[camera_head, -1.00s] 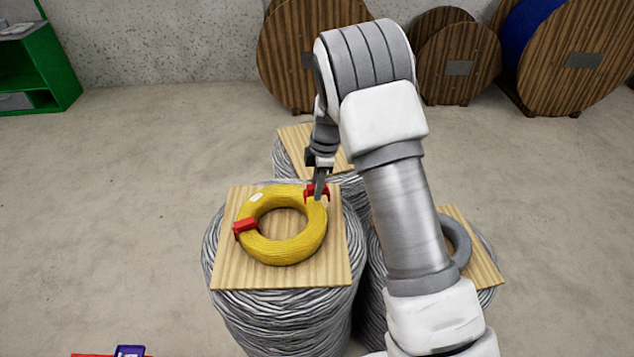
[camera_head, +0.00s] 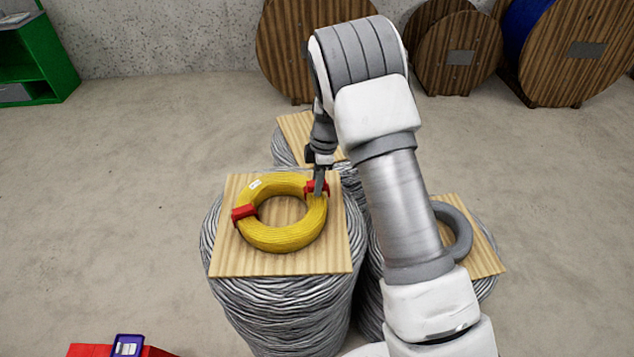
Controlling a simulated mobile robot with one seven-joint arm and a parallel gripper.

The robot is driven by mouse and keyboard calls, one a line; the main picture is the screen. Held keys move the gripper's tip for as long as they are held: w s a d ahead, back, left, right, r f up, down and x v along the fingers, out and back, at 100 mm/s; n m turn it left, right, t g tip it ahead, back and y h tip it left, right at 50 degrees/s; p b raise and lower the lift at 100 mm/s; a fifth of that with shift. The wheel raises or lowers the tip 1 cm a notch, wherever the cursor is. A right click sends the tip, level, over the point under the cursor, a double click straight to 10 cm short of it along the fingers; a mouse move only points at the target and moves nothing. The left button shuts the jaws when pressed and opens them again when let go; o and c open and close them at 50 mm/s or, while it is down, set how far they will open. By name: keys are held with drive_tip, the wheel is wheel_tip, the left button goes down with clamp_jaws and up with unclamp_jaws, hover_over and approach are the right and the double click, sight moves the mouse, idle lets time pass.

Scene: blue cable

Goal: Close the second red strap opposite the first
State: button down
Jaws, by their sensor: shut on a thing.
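A yellow cable coil (camera_head: 283,239) lies flat on a square wooden board (camera_head: 228,262) on top of a grey cable stack. One red strap (camera_head: 244,212) is around the coil's left side. The second red strap (camera_head: 311,186) is at the coil's upper right, roughly opposite the first. My gripper (camera_head: 318,190) points down at the second strap and is shut on it. The fingers hide part of this strap, so I cannot tell whether its ends meet. A small white label (camera_head: 255,184) sits on the coil's upper left.
A grey coil (camera_head: 456,232) lies on another board to the right, partly behind my arm. Another board (camera_head: 297,128) is behind. A red box (camera_head: 90,350) with a purple device (camera_head: 127,345) is at bottom left. Wooden reels (camera_head: 460,55) stand by the wall.

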drive_tip(key=shift+f+b, duration=0.3)
drive_tip(key=shift+b, duration=0.25)
drive_tip(key=shift+f+b, duration=0.5)
drive_tip(key=shift+f, duration=0.05)
drive_tip(key=shift+f+b, duration=0.4)
drive_tip(key=shift+b, duration=0.05)
idle(0.4)
drive_tip(key=shift+f, duration=0.15)
drive_tip(key=shift+r, duration=0.25)
drive_tip(key=shift+r, duration=0.4)
drive_tip(key=shift+r, duration=0.45)
drive_tip(key=shift+r, duration=0.25)
